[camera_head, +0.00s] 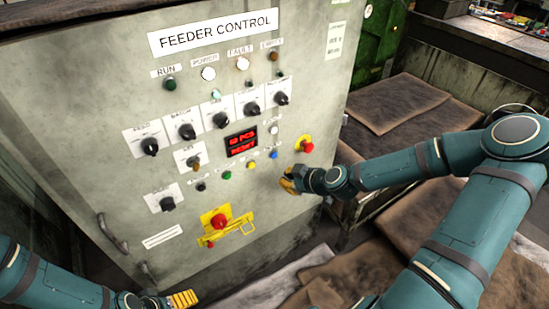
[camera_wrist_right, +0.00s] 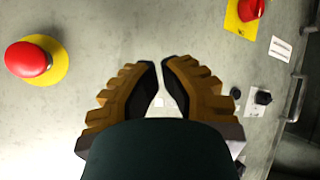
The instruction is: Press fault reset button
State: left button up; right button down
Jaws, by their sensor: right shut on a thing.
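The feeder control panel (camera_head: 160,110) fills the left and middle of the head view. Its lower row holds a green button (camera_head: 227,175), a yellow button (camera_head: 251,166) and a blue button (camera_head: 273,155). Their small labels are unreadable, so I cannot tell which one is fault reset. My right gripper (camera_head: 288,184) is close to the panel, just below and right of the blue button. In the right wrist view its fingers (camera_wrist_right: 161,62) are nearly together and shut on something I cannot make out. My left gripper (camera_head: 184,299) is at the bottom edge; its opening is unclear.
A red emergency stop (camera_head: 307,146) sits above my right gripper; it also shows in the right wrist view (camera_wrist_right: 27,59). Another red stop with a yellow bracket (camera_head: 218,221) is lower left. Black knobs (camera_head: 149,146) and a door handle (camera_head: 112,234) protrude. Covered crates (camera_head: 409,101) stand right.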

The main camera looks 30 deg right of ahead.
aim_at(274, 155)
jog(key=shift+w+a+b, duration=0.15)
jog(key=shift+w+b, duration=0.2)
jog(key=shift+w, duration=0.95)
jog(key=shift+w+a+b, duration=0.1)
jog(key=shift+w+b, duration=0.25)
jog(key=shift+w, duration=0.9)
jog(key=shift+w, duration=0.15)
jog(key=shift+w, duration=0.3)
jog(key=shift+w+b, duration=0.4)
jog(key=shift+s, duration=0.15)
dwell(0.4)
jog(key=shift+s, duration=0.65)
